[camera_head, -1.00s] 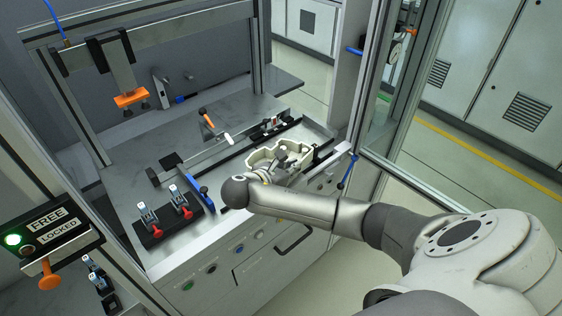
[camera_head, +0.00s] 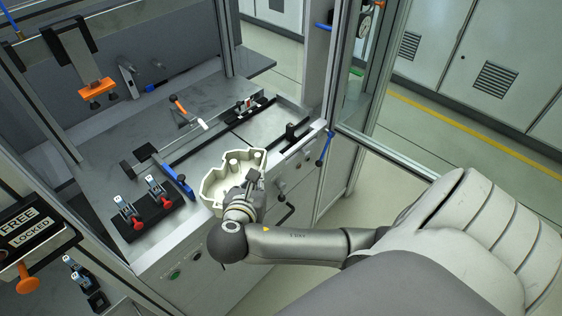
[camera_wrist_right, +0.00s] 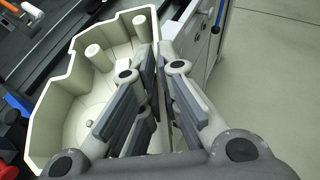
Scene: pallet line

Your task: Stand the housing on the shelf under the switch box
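The housing (camera_head: 226,175) is a cream, open-topped shell with posts inside, held near the front edge of the workbench. It also fills the left half of the right wrist view (camera_wrist_right: 62,115). My right gripper (camera_head: 252,183) is shut on its near right wall, with the fingers (camera_wrist_right: 160,85) on either side of that wall. The housing's underside is hidden, so I cannot tell its height. The switch box (camera_head: 35,235), marked FREE and LOCKED with an orange knob, is at the left edge. Below it is a grey shelf surface (camera_head: 60,300), partly out of frame. My left gripper is not in view.
An orange-tipped press (camera_head: 97,90) hangs above. A frame post (camera_head: 50,110) stands left of the bench. Open floor (camera_head: 330,215) lies right.

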